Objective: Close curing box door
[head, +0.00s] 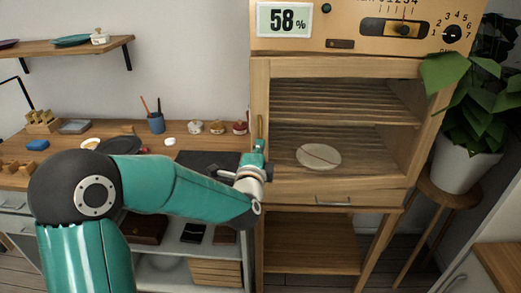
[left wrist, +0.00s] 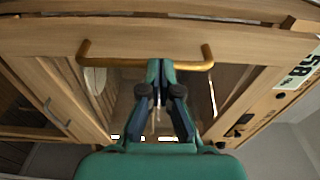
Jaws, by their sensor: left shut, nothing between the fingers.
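The curing box (head: 341,194) is a wooden cabinet under an orange control panel. Its framed door (head: 262,90) appears to lie across or close to the front, with the inside visible through it; I cannot tell whether it is fully shut. A brass handle (head: 260,129) is on the door's left upright; in the left wrist view the handle (left wrist: 100,62) runs across the top. My left gripper (head: 256,160) is at this upright, and its shut, empty fingertips (left wrist: 160,66) overlap the handle; contact is unclear. A pale plate (head: 318,156) with a dark seam lies inside. My right gripper is not in view.
A wooden workbench (head: 60,178) with cups, a blue pen pot (head: 156,123) and small jars stands left. A potted plant (head: 466,150) on a wooden stool (head: 450,193) stands close to the box's right side. A wall shelf (head: 50,49) hangs upper left.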

